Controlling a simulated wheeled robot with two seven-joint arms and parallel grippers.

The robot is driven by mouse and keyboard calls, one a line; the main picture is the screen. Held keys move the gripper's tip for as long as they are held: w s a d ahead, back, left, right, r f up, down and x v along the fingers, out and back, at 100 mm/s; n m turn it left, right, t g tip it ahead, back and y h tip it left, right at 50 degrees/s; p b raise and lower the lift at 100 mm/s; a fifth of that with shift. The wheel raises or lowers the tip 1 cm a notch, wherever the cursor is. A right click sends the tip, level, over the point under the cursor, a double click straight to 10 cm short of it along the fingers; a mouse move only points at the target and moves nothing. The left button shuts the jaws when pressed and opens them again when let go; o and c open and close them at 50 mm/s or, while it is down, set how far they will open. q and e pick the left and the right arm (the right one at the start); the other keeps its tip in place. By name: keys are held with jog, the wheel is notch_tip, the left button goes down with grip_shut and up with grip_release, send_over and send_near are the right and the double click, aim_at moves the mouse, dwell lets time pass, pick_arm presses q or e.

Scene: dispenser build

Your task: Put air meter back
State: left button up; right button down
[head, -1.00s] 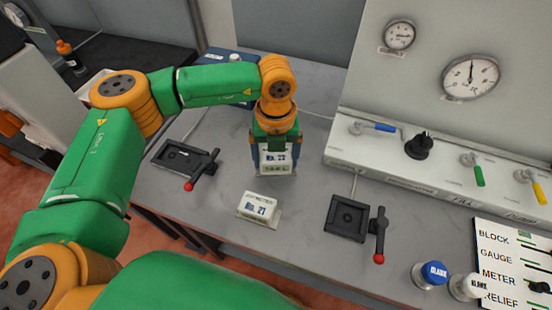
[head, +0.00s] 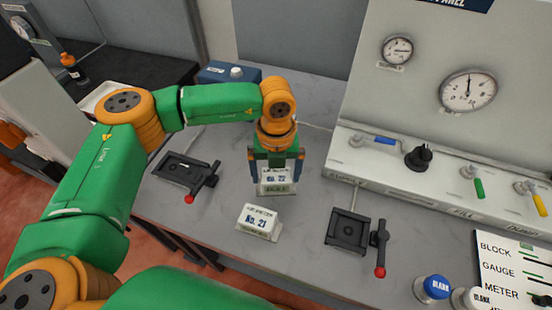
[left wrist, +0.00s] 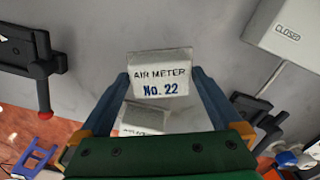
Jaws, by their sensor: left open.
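The air meter No. 22 (head: 277,183) is a pale block standing upright on the grey bench. In the left wrist view its label (left wrist: 160,80) reads "AIR METER No. 22". My left gripper (head: 277,168) points down over it. Its two blue fingers (left wrist: 160,88) are open, one on each side of the block and close to its sides. A second pale block, meter No. 21 (head: 258,220), stands nearer the front edge. In the left wrist view it is partly hidden behind the gripper (left wrist: 143,118). My right gripper is out of view.
Two dark fixtures with red-knobbed levers flank the blocks, one left (head: 187,172) and one right (head: 348,228). A gauge panel with a valve ledge (head: 400,180) stands behind right. Blue (head: 432,288) and white capped cylinders stand at front right. A blue box (head: 228,74) is at the back.

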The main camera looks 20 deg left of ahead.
aim_at(276, 176)
pick_arm(q)
notch_tip(276, 176, up, 10)
jog(key=b, duration=0.1)
jog(key=shift+r+b, duration=0.15)
jog(key=shift+b, duration=0.15)
